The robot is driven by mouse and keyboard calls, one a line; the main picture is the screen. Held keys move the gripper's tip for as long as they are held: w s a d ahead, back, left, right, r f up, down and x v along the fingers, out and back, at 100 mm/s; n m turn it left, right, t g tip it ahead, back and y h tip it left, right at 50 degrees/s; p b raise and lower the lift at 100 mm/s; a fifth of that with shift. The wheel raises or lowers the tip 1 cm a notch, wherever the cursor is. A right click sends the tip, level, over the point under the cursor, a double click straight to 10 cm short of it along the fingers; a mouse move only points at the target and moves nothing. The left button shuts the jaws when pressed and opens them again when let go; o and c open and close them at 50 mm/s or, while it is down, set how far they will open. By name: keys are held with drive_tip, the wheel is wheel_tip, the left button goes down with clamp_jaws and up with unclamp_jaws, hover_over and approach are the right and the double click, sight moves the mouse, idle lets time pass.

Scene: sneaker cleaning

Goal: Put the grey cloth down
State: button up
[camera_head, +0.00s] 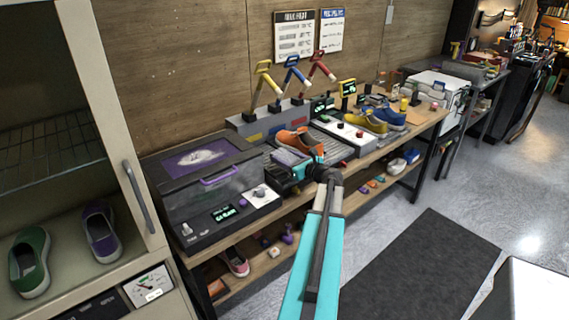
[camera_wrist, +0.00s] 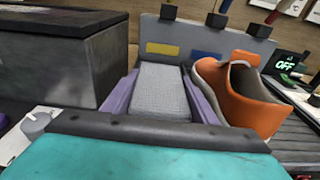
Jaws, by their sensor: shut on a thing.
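The grey cloth (camera_wrist: 162,92) is a ribbed, block-like grey piece in the middle of the wrist view, with purple strips along both sides. It also shows in the head view as a small grey-lavender patch (camera_head: 290,157) at the end of my arm. My gripper (camera_head: 298,168) is shut on the cloth over the bench, between the box with the purple handle and the orange shoe. The orange shoe (camera_wrist: 243,95) is close on the right of the cloth in the wrist view. I cannot tell whether the cloth touches the surface under it.
The dark box with a purple handle (camera_head: 205,175) stands left of my gripper. A grey rack (camera_head: 262,122) with yellow, blue and red brushes stands behind. The orange shoe (camera_head: 297,140) and a white control unit (camera_head: 345,135) are to the right. A cabinet stands at far left.

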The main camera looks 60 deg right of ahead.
drive_tip(key=shift+w+d, duration=0.15)
drive_tip(key=shift+w+d, duration=0.25)
drive_tip(key=shift+d, duration=0.05)
drive_tip(key=shift+f, duration=0.25)
drive_tip(key=shift+f+p, duration=0.7)
drive_tip(key=shift+f, duration=0.85)
drive_tip(key=shift+f, duration=0.15)
drive_tip(key=o, duration=1)
